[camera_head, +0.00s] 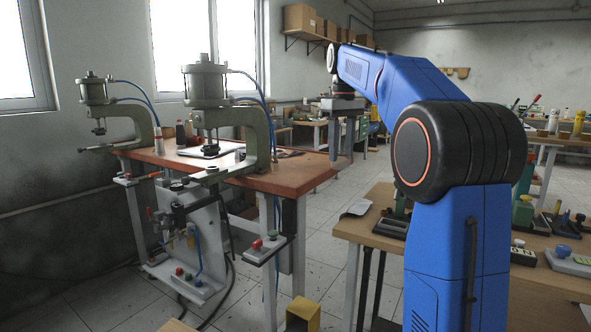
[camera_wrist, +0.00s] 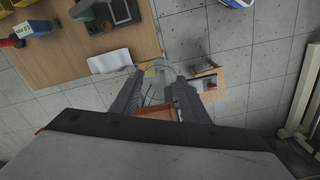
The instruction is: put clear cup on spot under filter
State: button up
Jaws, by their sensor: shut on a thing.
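My gripper (camera_head: 342,158) hangs pointing down in the head view, in the air to the right of the wooden press bench. In the wrist view my gripper (camera_wrist: 158,92) has its two fingers on either side of a clear cup (camera_wrist: 157,70), whose round transparent rim shows between and beyond the fingertips. The cup is held above the floor. I cannot make out the cup in the head view. I cannot pick out a filter or a marked spot under one in either view.
Two pneumatic presses, a near one (camera_head: 205,85) and a far one (camera_head: 95,92), stand on the press bench (camera_head: 285,176). A second wooden table (camera_head: 350,228) with fixtures is at the right. Tiled floor (camera_head: 335,215) lies open between them. A yellow box (camera_head: 303,315) is low in front.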

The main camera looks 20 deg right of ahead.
aim_at(175, 265)
jog(key=i, duration=1.1)
